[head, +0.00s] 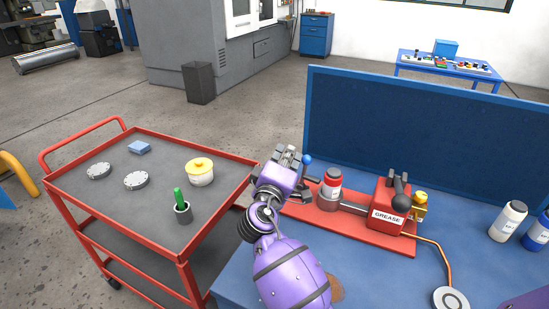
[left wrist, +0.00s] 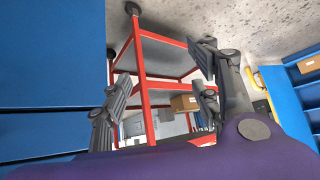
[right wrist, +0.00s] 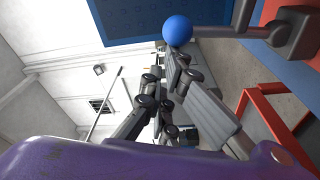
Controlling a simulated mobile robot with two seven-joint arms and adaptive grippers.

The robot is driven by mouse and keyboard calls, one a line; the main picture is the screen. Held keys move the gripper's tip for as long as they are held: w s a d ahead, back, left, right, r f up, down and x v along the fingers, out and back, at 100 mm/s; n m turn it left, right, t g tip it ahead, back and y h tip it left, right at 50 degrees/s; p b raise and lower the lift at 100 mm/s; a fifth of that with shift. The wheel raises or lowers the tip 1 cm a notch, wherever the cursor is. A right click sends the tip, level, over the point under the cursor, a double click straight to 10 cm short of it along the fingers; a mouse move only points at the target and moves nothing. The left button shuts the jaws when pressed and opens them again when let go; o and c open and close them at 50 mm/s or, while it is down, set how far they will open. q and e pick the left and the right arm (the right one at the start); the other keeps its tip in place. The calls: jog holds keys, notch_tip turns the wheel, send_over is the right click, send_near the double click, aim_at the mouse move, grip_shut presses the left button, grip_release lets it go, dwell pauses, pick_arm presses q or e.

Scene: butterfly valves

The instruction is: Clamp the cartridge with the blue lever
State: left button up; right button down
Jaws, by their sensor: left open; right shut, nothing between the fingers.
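The lever's blue ball knob (head: 307,159) shows just left of the cartridge top. In the right wrist view the blue knob (right wrist: 178,30) sits by my fingertips, with its grey lever arm (right wrist: 240,22) running right. My right gripper (head: 287,155) is shut and empty, close beside the knob; I cannot tell whether they touch. My left gripper (left wrist: 160,90) is open and empty, seen only in the left wrist view.
A red grease pump (head: 388,207) with a dark handle and brass fitting stands right of the cartridge. White (head: 508,221) and blue (head: 538,232) bottles stand farther right. A red cart (head: 110,215) at left carries discs, a yellow-lidded pot and a cup. A blue panel (head: 425,125) backs the bench.

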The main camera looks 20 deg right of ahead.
jog(key=shift+s+d+r+m, duration=0.2)
jog(key=shift+s+d+m, duration=0.6)
jog(key=shift+s+d, duration=0.3)
jog(key=shift+d, duration=0.15)
